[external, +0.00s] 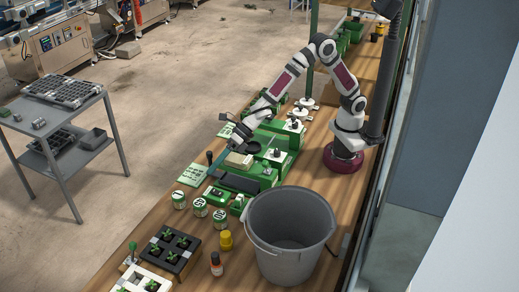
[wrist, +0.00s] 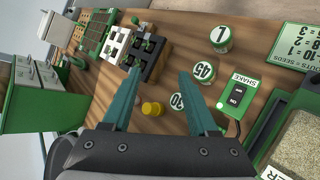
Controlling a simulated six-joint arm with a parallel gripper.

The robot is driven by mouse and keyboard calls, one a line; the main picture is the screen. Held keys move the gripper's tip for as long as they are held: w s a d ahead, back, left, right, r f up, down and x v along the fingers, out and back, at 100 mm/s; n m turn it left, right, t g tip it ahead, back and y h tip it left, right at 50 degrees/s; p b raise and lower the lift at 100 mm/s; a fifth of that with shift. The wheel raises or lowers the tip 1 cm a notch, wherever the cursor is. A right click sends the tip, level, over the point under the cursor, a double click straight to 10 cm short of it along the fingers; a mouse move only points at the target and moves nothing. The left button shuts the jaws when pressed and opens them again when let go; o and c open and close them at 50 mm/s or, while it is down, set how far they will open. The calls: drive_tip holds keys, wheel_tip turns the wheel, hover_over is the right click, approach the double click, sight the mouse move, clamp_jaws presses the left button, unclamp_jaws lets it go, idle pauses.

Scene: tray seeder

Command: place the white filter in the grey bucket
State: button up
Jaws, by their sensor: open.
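The grey bucket (external: 262,245) stands at the near end of the wooden bench in the external view, upright, with its inner floor visible and looking empty. Small white parts (external: 303,103) sit by the green machine, behind my forearm; I cannot tell whether one is the white filter. My gripper (external: 215,166) hangs over the left edge of the bench, beyond the bucket, above the green machine's front. In the wrist view its teal fingers (wrist: 158,76) are spread apart with nothing held between them.
The green seeder (external: 275,150) fills the middle of the bench. Numbered tins (external: 199,207), a yellow-capped jar (external: 226,240), a red-capped bottle (external: 216,264) and a black seedling tray (external: 171,249) stand left of the bucket. A grey cart (external: 92,140) stands off the bench.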

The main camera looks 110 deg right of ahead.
drive_tip(key=s+d+r+m+g+h, duration=0.2)
drive_tip(key=s+d+r+m+h, duration=0.1)
drive_tip(key=s+d+m, duration=0.6)
drive_tip(key=s+d+m+g, duration=0.1)
drive_tip(key=s+m+g, duration=0.4)
drive_tip(key=s+m, duration=1.2)
drive_tip(key=s, duration=0.3)
drive_tip(key=shift+s+h, duration=0.25)
drive_tip(key=shift+h, duration=0.15)
drive_tip(key=o, duration=0.3)
drive_tip(key=s+a+m+g+y, duration=0.2)
drive_tip(key=s+a+m+g, duration=0.1)
drive_tip(key=s+m, duration=0.6)
drive_tip(key=s+a, duration=0.1)
drive_tip(key=s, duration=0.3)
drive_tip(key=shift+s+a+f+y, duration=0.15)
drive_tip(key=shift+s+f+y, duration=0.1)
drive_tip(key=shift+s+y, duration=0.05)
